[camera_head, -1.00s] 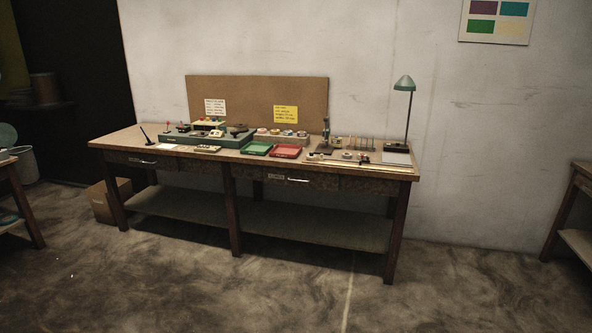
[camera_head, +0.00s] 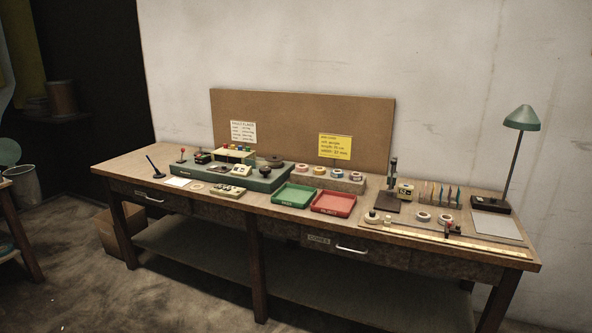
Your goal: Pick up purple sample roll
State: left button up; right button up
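Several small tape rolls sit in a row on a raised block (camera_head: 330,184) at the back middle of the bench. The rightmost roll (camera_head: 355,175) looks pinkish or purple, but it is too small to be sure that it is the purple sample roll. Two pale rolls, one on the left (camera_head: 423,217) and one on the right (camera_head: 445,219), lie on the right part of the bench. Neither of my grippers shows in the head view.
The wooden bench (camera_head: 240,218) stands against the wall. A green tray (camera_head: 295,195) and a red tray (camera_head: 334,203) lie in front of the block. A green machine (camera_head: 230,176) stands left, a desk lamp (camera_head: 522,118) right. Floor (camera_head: 80,275) shows at front left.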

aim_at(353, 176)
jog(key=i+z, duration=0.15)
jog(key=i, duration=0.35)
jog(key=i+j+z, duration=0.15)
jog(key=i, duration=0.3)
